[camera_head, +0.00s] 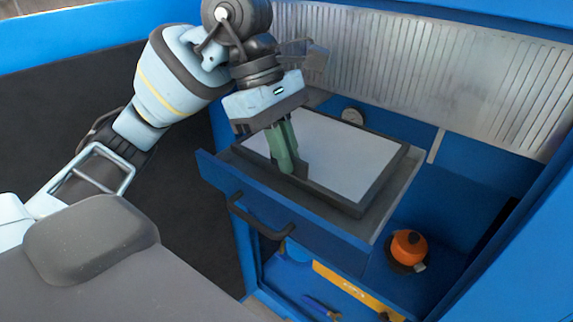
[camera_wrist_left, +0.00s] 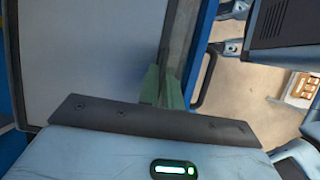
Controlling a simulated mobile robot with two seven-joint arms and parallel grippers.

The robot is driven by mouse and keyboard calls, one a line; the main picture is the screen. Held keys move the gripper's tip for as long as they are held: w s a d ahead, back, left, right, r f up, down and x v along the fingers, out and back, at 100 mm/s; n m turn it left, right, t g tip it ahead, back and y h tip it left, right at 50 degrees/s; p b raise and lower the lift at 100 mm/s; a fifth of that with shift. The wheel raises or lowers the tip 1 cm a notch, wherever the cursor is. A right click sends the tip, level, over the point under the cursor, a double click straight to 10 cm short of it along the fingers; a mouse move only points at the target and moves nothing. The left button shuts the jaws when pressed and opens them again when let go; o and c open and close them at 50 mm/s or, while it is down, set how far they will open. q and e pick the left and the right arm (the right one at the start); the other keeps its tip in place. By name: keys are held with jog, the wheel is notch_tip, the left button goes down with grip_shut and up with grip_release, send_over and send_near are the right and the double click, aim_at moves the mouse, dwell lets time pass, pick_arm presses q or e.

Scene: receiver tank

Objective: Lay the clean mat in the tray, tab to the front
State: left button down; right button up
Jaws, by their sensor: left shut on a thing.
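The mat (camera_head: 335,150) is a flat, light grey sheet. It lies within the dark rim of the tray (camera_head: 340,203), which rests on the pulled-out blue drawer. My left gripper (camera_head: 288,168) points down at the tray's front edge, left of its middle, its green fingers shut on the mat's edge. A small dark piece shows beside the fingertips; I cannot tell if it is the tab. In the left wrist view the fingers (camera_wrist_left: 162,85) stand between the pale mat (camera_wrist_left: 90,50) and the grey edge strip. My right gripper is not in view.
The drawer has a dark handle (camera_head: 258,218) in front. An orange round pot-like thing (camera_head: 408,247) stands to the right of the drawer. Below are a yellow box (camera_head: 345,283) and a blue-handled tool (camera_head: 321,309). A ribbed metal panel (camera_head: 420,65) closes the back.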

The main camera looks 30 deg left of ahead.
pick_arm(q)
notch_tip(320, 180, down, 3)
jog(key=shift+r, duration=0.1)
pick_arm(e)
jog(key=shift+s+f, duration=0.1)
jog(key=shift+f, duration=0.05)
pick_arm(q)
jog(key=c, duration=1.6)
grip_release()
